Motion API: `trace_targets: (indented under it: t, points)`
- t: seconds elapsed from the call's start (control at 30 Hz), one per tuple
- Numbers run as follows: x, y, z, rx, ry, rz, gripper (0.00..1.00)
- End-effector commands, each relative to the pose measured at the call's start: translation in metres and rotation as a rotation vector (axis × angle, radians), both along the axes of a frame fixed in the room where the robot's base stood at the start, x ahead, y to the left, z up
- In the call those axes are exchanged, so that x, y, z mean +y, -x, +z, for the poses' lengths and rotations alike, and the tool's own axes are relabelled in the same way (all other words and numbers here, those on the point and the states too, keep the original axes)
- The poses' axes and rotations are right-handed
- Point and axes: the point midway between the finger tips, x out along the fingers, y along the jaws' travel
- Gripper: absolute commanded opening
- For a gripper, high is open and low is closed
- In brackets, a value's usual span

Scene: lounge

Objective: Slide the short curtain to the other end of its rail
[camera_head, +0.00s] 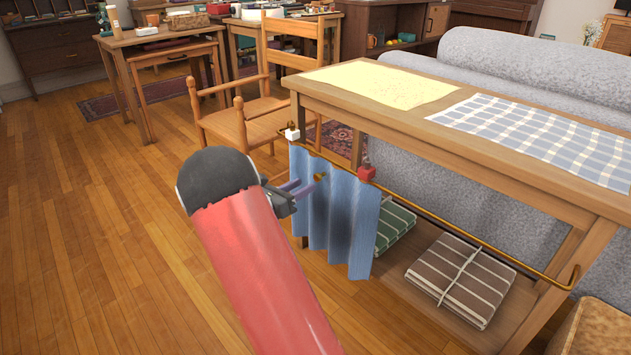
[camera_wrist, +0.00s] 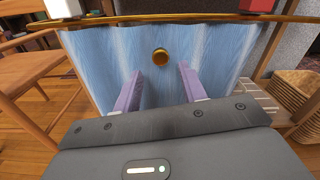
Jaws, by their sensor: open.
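The short blue curtain (camera_head: 333,215) hangs in folds at the left end of its brass rail (camera_head: 470,231), under the front edge of the wooden table. It fills the middle of the wrist view (camera_wrist: 215,55). A round brass knob (camera_wrist: 160,57) sits on the curtain's face. A white block (camera_head: 292,134) is at the rail's left end, and a red block (camera_head: 366,174) is on the rail near the curtain's right edge. My gripper (camera_wrist: 159,80) is open in front of the curtain. The knob lies ahead, between the lines of its two purple fingers, not clasped.
The table (camera_head: 440,145) carries a yellow cloth and a blue checked cloth. Its lower shelf holds a green striped folded cloth (camera_head: 395,226) and a brown one (camera_head: 462,279). A wooden chair (camera_head: 240,120) stands left of the table. A woven basket (camera_wrist: 297,92) is at right.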

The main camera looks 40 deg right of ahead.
Motion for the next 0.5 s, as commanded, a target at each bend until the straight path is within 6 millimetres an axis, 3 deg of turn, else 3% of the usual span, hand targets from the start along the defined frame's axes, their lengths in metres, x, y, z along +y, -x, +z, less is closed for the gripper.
trace_targets:
  t: [0.2,0.5]
  points:
    - [-0.038,-0.001,0.000,-0.003,-0.002,-0.005,0.41]
    - [-0.060,-0.004,0.000,-0.003,-0.003,-0.003,0.41]
